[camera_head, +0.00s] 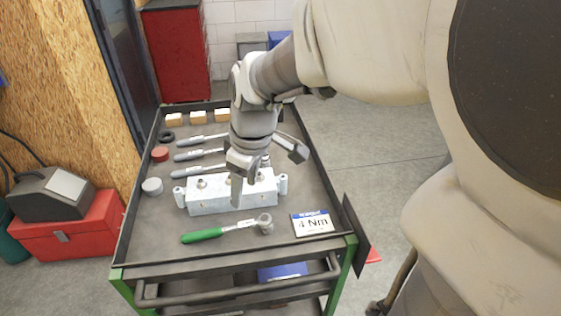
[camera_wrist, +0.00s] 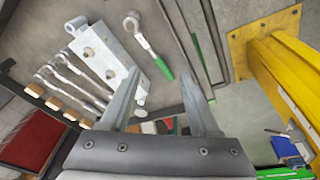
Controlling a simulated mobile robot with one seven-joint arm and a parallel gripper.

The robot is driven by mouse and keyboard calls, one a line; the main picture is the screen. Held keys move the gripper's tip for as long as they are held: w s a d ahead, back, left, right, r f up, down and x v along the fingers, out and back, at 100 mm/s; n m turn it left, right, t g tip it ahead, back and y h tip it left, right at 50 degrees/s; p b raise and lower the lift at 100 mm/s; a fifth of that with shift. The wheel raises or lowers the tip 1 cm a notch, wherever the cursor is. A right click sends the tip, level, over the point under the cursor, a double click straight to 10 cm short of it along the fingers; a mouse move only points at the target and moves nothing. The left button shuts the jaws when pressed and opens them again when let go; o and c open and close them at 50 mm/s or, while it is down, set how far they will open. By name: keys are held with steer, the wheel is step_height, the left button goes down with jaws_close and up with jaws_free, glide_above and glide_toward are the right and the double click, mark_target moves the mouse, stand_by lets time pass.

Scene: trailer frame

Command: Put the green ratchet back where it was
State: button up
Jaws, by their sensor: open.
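The green ratchet (camera_head: 225,232) lies flat on the cart top near its front edge, in front of the metal block. In the head view its green handle points left and its round head points right, towards a "4 Nm" card (camera_head: 312,223). It also shows in the wrist view (camera_wrist: 149,44), beyond my fingertips. My gripper (camera_head: 266,178) is above the metal block (camera_head: 215,195), with fingers spread and nothing between them. In the wrist view the open fingers (camera_wrist: 160,78) show the end of the green handle in the gap.
Several grey-handled ratchets (camera_head: 203,154) lie behind the block. Wooden blocks (camera_head: 173,119), a black ring (camera_head: 167,137), a red cap (camera_head: 160,154) and a grey cap (camera_head: 152,186) line the cart's back and left. The dark cart (camera_head: 150,240) has raised rims.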

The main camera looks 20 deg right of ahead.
steer(key=s+d+r+m+t, duration=0.1)
steer(key=s+r+m, duration=0.2)
steer(key=s, duration=0.3)
steer(key=s+d+r+m+t+h, duration=0.1)
steer(key=s+d+r+m+t, duration=0.1)
steer(key=s+m, duration=0.3)
steer(key=shift+s+d+r+m, duration=0.15)
steer(key=shift+s+r+m, duration=0.25)
steer(key=shift+s+r, duration=0.35)
step_height(320, 180, up, 8)
steer(key=p, duration=0.7)
steer(key=shift+p, duration=0.4)
steer(key=shift+f, duration=0.1)
